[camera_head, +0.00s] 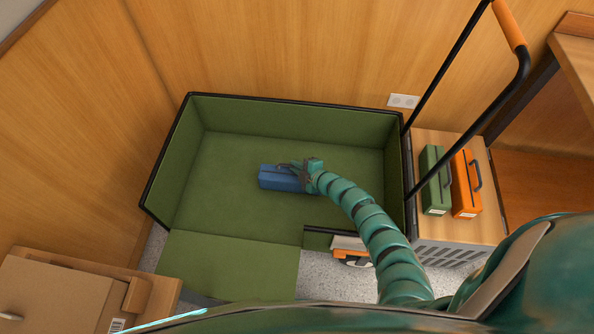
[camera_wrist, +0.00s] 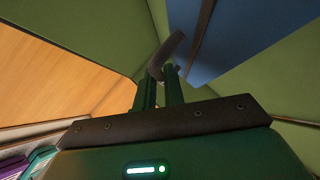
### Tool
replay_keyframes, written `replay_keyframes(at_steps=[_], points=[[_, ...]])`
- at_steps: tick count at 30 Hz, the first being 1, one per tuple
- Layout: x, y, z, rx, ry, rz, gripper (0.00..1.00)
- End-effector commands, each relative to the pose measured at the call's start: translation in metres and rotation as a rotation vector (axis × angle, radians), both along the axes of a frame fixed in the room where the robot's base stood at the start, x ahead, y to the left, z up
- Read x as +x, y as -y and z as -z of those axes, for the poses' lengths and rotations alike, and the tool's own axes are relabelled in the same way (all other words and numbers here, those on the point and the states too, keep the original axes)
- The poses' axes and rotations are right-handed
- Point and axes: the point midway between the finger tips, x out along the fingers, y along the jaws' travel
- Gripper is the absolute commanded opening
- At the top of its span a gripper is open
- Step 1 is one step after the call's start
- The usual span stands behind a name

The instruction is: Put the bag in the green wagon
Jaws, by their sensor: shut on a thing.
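The blue bag (camera_head: 279,178) is inside the green wagon (camera_head: 290,118), over the middle of its floor. I cannot tell whether it rests on the floor or hangs just above it. My gripper (camera_head: 308,172) is at the bag's right end, reaching in over the wagon's front side. In the wrist view my gripper (camera_wrist: 160,78) has its fingers together on a dark curved handle, with the blue bag (camera_wrist: 232,35) beyond. The bag's right end is partly hidden by my gripper.
A green case (camera_head: 435,180) and an orange case (camera_head: 466,184) stand on a wooden-topped crate right of the wagon. The wagon's black pull handle (camera_head: 455,75) rises on the right. A cardboard box (camera_head: 60,295) is at lower left. The wagon's floor around the bag is clear.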

Motion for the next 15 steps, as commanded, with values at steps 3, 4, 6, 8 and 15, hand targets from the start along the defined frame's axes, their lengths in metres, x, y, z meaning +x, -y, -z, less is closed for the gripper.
replay_keyframes(at_steps=[3,4,6,8,15], points=[[0.0007,0.0005,0.0123,0.002,0.001,0.001,0.0],[0.0005,0.0003,0.0131,0.002,0.0,0.0,0.0],[0.0002,0.0,0.0131,0.001,0.001,0.0,0.0],[0.0001,0.0,0.0126,0.0,0.001,-0.001,0.0],[0.0001,0.0001,0.0137,0.0,0.001,-0.001,0.18]])
